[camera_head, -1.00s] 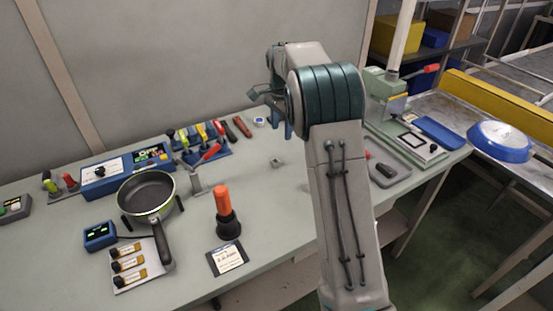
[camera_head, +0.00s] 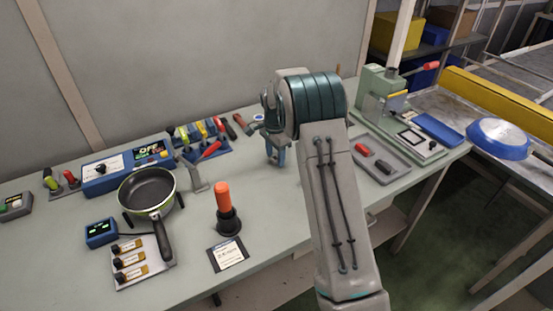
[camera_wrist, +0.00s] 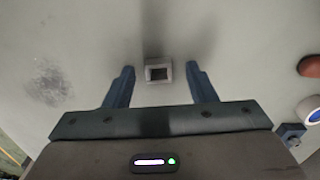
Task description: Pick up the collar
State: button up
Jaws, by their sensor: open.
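The collar (camera_wrist: 158,79) is a small light-grey square ring with a dark opening, on the pale bench top. In the wrist view it lies between the two blue fingertips of my gripper (camera_wrist: 160,70), with a gap on either side. The fingers are open and hold nothing. In the head view my gripper (camera_head: 276,162) points down low over the middle of the bench and hides the collar. How high the fingertips are above the bench is hard to tell.
A green-rimmed pan (camera_head: 147,190) is on the left, with an orange handle (camera_head: 223,196) standing in a black base in front. A tool rack (camera_head: 203,138) is behind. A grey tray (camera_head: 388,149) and a green press (camera_head: 380,95) stand right.

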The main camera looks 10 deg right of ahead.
jog(key=c, duration=1)
jog(key=shift+c, duration=0.2)
jog(key=shift+r, duration=0.1)
